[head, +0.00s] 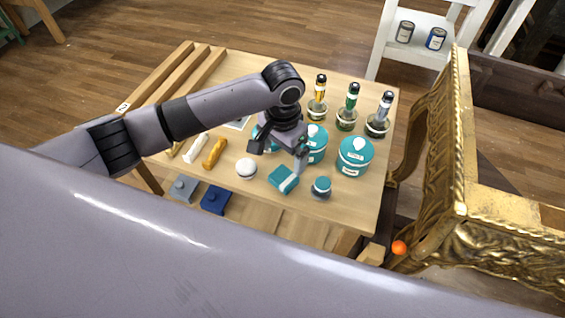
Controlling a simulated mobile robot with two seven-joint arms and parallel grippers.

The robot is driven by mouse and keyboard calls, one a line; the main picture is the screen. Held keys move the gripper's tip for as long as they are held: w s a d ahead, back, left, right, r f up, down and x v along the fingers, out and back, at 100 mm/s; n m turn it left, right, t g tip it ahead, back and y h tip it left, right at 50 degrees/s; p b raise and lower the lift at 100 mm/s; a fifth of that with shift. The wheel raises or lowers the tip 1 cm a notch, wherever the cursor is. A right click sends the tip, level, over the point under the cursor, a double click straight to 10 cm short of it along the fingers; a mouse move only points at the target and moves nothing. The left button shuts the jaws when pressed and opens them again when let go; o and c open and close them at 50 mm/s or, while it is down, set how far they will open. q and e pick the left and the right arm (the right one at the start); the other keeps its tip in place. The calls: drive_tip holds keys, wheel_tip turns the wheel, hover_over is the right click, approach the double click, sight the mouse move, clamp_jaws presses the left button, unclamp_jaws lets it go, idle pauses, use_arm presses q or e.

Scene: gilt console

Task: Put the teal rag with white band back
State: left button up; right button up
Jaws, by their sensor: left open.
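The teal rag with a white band (283,179) lies folded on the wooden table near its front edge. My left gripper (278,158) is over the table, just behind the rag in the picture, with its fingers spread apart. Nothing shows between the fingers. I cannot tell how high the fingers are above the table. The gripper hides part of the teal containers behind it. My right gripper is not in view.
Teal tubs (355,157) and several bottles (352,104) stand behind. A navy item (215,199) is at front left. A gilt console (452,150) stands right.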

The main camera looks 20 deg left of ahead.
use_arm(q)
drive_tip(key=s+d+t+h, duration=0.5)
drive_tip(key=s+d+h, duration=0.15)
drive_tip(key=d, duration=0.35)
drive_tip(key=s+a+f+n+t+y, duration=0.1)
drive_tip(key=s+a+f+t+y, duration=0.1)
drive_tip(key=s+a+f, duration=0.3)
drive_tip(key=s+a+f+n+t+y, duration=0.1)
drive_tip(key=s+a+f, duration=0.4)
drive_tip(key=a, duration=0.6)
drive_tip(key=t+y, duration=0.1)
drive_tip(key=t, duration=0.1)
drive_tip(key=shift+s+a+t, duration=0.25)
drive_tip(key=shift+s+t, duration=0.05)
drive_tip(key=shift+s, duration=0.05)
drive_tip(key=shift+r, duration=0.1)
